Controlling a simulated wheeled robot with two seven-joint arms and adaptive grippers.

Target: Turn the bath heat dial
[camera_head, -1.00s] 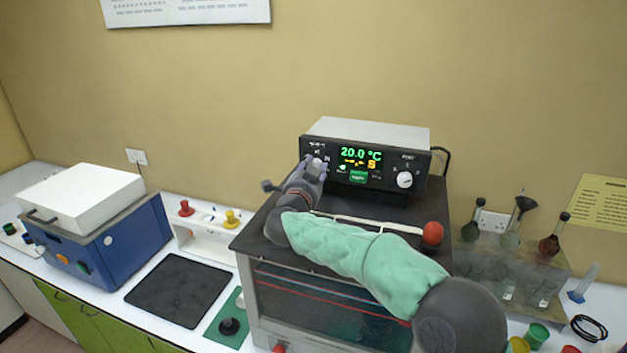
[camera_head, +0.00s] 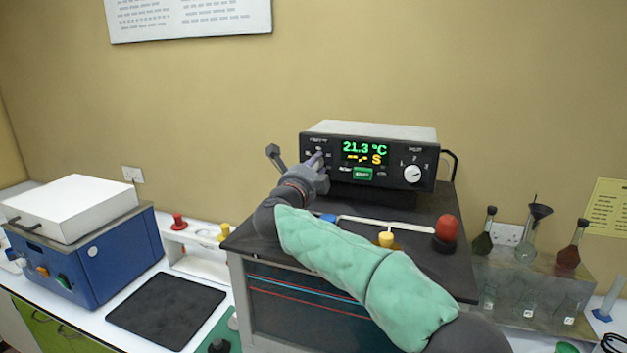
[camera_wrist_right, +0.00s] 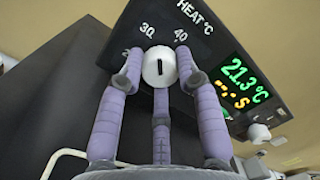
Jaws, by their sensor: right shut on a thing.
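The bath heat dial (camera_wrist_right: 159,67) is a white round knob with a dark pointer mark, under the printed "HEAT °C" and between the 30 and 40 marks in the right wrist view. My right gripper (camera_wrist_right: 158,72) has its purple fingers shut around the dial. In the head view my right gripper (camera_head: 316,163) is at the left end of the black control panel (camera_head: 395,153) and hides the dial. The green display (camera_head: 364,148) reads 21.3 °C, with a yellow S below it. My left gripper is not in view.
A second white knob (camera_head: 412,174) is at the panel's right. A red-topped item (camera_head: 446,228) and a yellow knob (camera_head: 386,238) stand on the dark bath top (camera_head: 425,265). Flasks (camera_head: 528,237) stand at right, a blue machine (camera_head: 90,262) at left.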

